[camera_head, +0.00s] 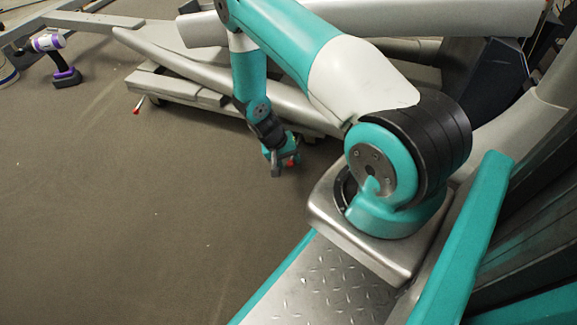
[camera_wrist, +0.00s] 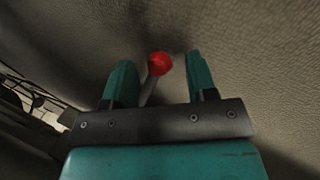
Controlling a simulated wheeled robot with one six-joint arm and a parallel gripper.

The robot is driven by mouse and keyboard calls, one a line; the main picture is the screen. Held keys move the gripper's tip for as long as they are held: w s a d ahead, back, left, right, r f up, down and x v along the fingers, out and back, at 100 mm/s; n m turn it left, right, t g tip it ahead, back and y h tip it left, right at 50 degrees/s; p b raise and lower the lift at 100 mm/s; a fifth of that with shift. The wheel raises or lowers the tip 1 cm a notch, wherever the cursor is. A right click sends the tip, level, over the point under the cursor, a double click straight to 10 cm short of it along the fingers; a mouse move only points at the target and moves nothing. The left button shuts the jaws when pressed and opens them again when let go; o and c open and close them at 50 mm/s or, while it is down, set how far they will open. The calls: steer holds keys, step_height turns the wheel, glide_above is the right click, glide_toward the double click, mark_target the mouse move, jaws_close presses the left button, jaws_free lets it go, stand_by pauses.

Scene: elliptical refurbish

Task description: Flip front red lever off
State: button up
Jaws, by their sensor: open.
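A red-tipped lever (camera_wrist: 160,63) with a grey stem shows in the wrist view, between the two teal fingers of my gripper (camera_wrist: 160,82). The fingers stand apart on either side of it, with the left finger closer to it. I cannot tell whether either touches it. In the head view my gripper (camera_head: 284,168) hangs low beside the grey machine, and a bit of red (camera_head: 291,162) shows at it. Another red-tipped lever (camera_head: 137,107) sticks out low at the left of the machine.
The grey elliptical machine (camera_head: 185,88) spreads across the back, close behind my gripper. A purple and white cordless drill (camera_head: 58,58) stands on the floor at the upper left. The brown carpet (camera_head: 130,220) in front and to the left is clear.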

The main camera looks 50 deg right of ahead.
steer(key=shift+d+f, duration=0.15)
steer(key=shift+f, duration=0.15)
